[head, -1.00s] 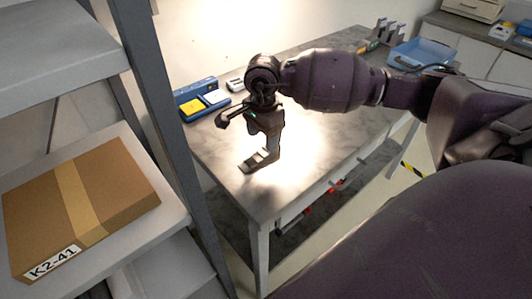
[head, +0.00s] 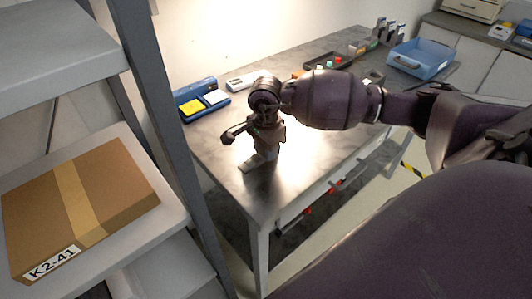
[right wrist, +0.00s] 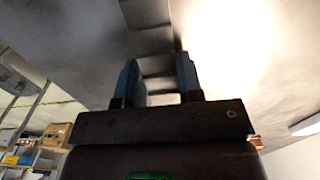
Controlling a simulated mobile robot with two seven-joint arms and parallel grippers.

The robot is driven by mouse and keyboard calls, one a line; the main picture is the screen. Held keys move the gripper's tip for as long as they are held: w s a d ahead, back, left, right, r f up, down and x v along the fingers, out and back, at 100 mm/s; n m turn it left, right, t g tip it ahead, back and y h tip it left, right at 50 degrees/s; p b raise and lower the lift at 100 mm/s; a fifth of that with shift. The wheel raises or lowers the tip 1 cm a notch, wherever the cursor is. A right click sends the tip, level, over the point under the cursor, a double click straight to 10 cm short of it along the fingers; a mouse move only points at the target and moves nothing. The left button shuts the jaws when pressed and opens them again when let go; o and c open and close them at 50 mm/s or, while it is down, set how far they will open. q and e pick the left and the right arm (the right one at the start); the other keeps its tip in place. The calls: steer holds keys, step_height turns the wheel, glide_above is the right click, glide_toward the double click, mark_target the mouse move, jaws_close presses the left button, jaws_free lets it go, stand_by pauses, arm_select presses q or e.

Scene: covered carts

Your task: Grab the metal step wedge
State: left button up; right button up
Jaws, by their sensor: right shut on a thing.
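The metal step wedge (head: 254,163) is a small grey stepped block on the table, near its front left corner. In the head view my right gripper (head: 267,151) points down over it and hides much of it. In the right wrist view the wedge's grey steps (right wrist: 156,68) show between the two blue-sided fingers of the right gripper (right wrist: 159,73), which is shut on it. I cannot tell whether the wedge is clear of the table. My left gripper is not in view.
The grey table (head: 222,151) holds a blue case with yellow and white pads (head: 203,101), a light device (head: 248,79), a dark tray (head: 328,63) and a blue bin (head: 420,58). A shelf post (head: 165,120) and a cardboard box (head: 80,210) stand at left.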

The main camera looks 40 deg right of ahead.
steer(key=shift+c, duration=0.9)
steer(key=shift+r, duration=0.15)
